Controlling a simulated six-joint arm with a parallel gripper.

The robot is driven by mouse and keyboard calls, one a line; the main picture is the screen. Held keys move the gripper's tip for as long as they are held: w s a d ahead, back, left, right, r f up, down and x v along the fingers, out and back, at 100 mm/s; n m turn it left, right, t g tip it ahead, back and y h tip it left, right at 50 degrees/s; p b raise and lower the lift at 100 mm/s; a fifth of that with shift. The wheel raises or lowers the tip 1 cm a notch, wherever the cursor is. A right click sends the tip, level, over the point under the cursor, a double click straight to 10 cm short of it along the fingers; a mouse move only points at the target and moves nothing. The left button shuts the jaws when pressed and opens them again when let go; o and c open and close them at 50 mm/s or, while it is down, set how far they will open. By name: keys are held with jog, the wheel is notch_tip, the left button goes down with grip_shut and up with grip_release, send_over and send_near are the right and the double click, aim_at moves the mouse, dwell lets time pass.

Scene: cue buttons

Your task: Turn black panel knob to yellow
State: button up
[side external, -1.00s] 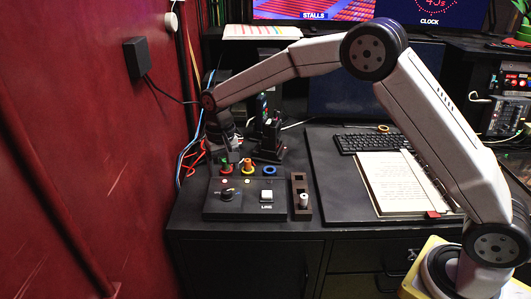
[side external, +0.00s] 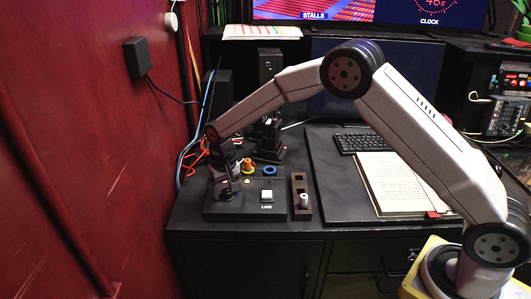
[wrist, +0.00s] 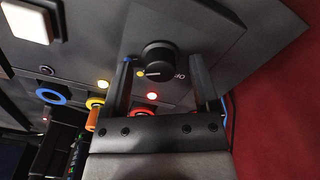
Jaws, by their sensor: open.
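The black panel (side external: 246,208) lies at the front left of the desk. Its black round knob (wrist: 159,60) shows in the wrist view with a short white mark at its lower left edge. A small yellow dot (wrist: 140,73) and a blue dot (wrist: 127,58) are on the panel left of the knob. My gripper (wrist: 160,68) is open, with one finger on each side of the knob and gaps visible between. In the side view my gripper (side external: 226,193) points down over the panel's left part and hides the knob.
A white square button (side external: 266,196) sits right of my gripper. Behind are an orange-yellow peg (side external: 248,166) and a blue ring (side external: 270,170). A dark block with a white-topped peg (side external: 303,200) stands at the right. The red wall (side external: 90,180) is close on the left.

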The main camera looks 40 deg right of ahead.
grip_shut()
jog(key=shift+n, duration=0.3)
jog(key=n, duration=0.3)
jog(key=shift+n, duration=2.1)
grip_release()
